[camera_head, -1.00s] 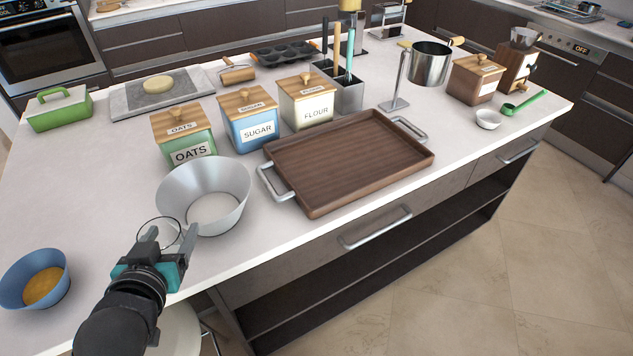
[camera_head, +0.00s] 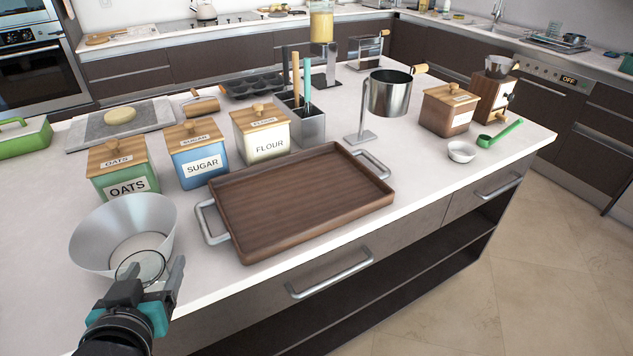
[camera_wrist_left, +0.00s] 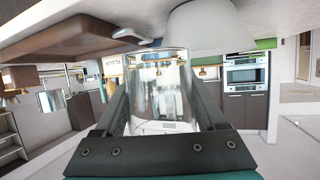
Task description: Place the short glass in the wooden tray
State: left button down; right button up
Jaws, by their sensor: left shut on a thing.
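The short glass (camera_wrist_left: 162,95) is clear and fills the space between the fingers in the left wrist view. In the head view the glass (camera_head: 142,264) shows faintly as a round rim in front of the metal bowl. My left gripper (camera_head: 150,280) is shut on it, near the counter's front edge at lower left. The wooden tray (camera_head: 300,249) is dark brown, has metal handles and lies empty on the counter, to the right of the gripper. My right gripper is out of view.
A large metal bowl (camera_head: 122,222) stands just behind the gripper. The oats box (camera_head: 122,168), sugar box (camera_head: 197,155) and flour box (camera_head: 262,135) stand in a row behind the tray. A metal pot on a stand (camera_head: 390,94) is behind the tray's right end.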

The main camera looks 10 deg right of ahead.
aim_at(343, 187)
jog(key=i+l, duration=0.1)
jog(key=l, duration=0.35)
jog(key=i+l, duration=0.1)
jog(key=l, duration=0.3)
jog(key=i+l, duration=0.1)
jog(key=l, duration=0.35)
jog(key=i+l, duration=0.15)
jog(key=l, duration=0.3)
